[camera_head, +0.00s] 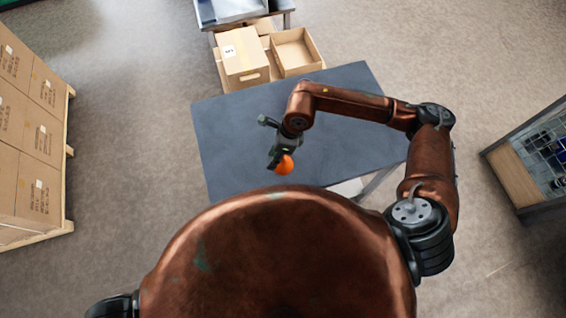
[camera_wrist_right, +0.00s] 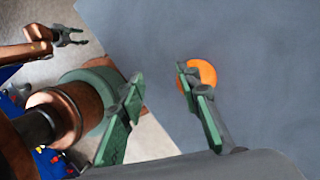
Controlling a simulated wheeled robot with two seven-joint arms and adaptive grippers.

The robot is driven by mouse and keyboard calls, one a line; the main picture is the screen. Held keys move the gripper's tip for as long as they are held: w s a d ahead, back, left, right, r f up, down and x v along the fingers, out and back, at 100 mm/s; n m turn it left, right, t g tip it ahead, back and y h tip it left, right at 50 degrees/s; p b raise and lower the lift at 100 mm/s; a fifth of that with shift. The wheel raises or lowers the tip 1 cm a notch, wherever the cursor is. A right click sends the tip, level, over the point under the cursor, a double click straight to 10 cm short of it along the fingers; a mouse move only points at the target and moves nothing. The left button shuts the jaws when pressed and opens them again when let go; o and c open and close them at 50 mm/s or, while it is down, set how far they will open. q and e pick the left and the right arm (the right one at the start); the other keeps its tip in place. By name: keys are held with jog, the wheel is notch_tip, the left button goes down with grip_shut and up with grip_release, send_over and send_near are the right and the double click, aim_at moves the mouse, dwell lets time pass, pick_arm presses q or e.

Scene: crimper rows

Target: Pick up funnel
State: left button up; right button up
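An orange round object (camera_head: 285,165), which I take to be the funnel, is over the blue-grey table near its front edge. Its funnel shape cannot be made out. My right gripper (camera_head: 274,158) is right beside it and overlaps it in the head view. In the right wrist view my right gripper (camera_wrist_right: 160,76) has its two green fingers wide apart with nothing between them. The orange object (camera_wrist_right: 205,72) shows behind the right-hand finger, which covers its left part. Contact cannot be told. My left gripper (camera_wrist_right: 70,37) shows small at the wrist view's upper left, its prongs apart and empty.
The blue-grey table (camera_head: 235,125) is otherwise bare where it shows. Cardboard boxes (camera_head: 245,60) stand beyond its far edge. Stacked cartons (camera_head: 30,135) are at the left, and a shelf-like rack (camera_head: 540,160) is at the right. My own body hides the near side.

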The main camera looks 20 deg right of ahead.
jog(key=h, duration=0.2)
send_over(283, 161)
jog(key=f, duration=0.2)
jog(key=shift+d+f, duration=0.3)
jog(key=shift+f, duration=0.05)
jog(key=f, duration=0.2)
jog(key=f+p, duration=0.1)
jog(key=f, duration=0.2)
jog(key=shift+w+a+f, duration=0.2)
jog(key=shift+w+f, duration=0.15)
jog(key=shift+w, duration=0.05)
jog(key=shift+c, duration=0.2)
grip_shut()
